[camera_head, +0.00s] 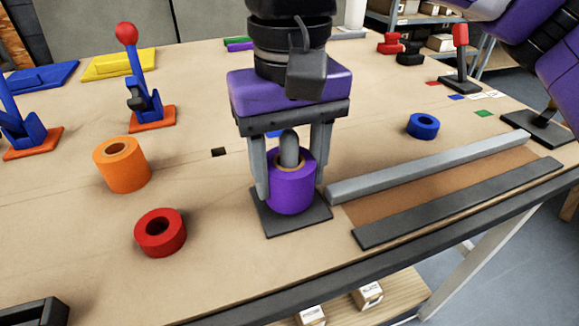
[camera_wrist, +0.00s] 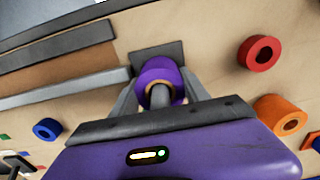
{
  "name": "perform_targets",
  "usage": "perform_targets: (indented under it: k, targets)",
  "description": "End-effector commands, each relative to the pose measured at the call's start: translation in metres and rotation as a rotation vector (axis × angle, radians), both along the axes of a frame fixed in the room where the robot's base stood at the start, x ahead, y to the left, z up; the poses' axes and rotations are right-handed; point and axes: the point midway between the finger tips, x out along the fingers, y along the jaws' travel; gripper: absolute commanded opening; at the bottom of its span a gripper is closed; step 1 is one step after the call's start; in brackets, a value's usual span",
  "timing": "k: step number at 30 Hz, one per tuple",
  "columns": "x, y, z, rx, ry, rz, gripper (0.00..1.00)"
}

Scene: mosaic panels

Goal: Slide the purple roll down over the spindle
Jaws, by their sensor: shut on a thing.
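The purple roll (camera_head: 292,192) is around the grey spindle (camera_head: 289,150), whose rounded top sticks up through the roll's hole. The spindle stands on a dark square base plate (camera_head: 318,214) on the table. My gripper (camera_head: 290,188) points down from above, its two grey fingers shut on the roll's left and right sides. The wrist view also shows the purple roll (camera_wrist: 158,72) between the fingers, with the spindle (camera_wrist: 160,96) through its tan core. The roll sits low, close to the plate; I cannot tell whether it touches it.
An orange roll (camera_head: 122,164) and a red roll (camera_head: 160,232) stand to the left, a blue roll (camera_head: 423,125) to the right. A grey bar (camera_head: 430,167) and dark strip (camera_head: 458,203) lie right of the plate. Toggle clamps (camera_head: 143,100) stand at the back left.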

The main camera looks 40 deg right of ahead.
Motion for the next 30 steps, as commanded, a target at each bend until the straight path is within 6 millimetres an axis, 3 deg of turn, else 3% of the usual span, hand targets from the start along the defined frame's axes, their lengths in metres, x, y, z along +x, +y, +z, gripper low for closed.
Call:
perform_targets:
  k: [14, 15, 18, 26, 30]
  targets:
    - [0.000, 0.000, -0.012, 0.000, 0.000, 0.000, 0.09]
    - [0.000, 0.000, -0.010, 0.000, 0.000, 0.000, 0.61]
    - [0.000, 0.000, -0.010, 0.000, 0.000, 0.000, 0.79]
    - [0.000, -0.001, -0.007, -0.002, 0.001, -0.001, 0.79]
    - [0.000, 0.000, 0.009, -0.003, -0.001, -0.001, 0.79]
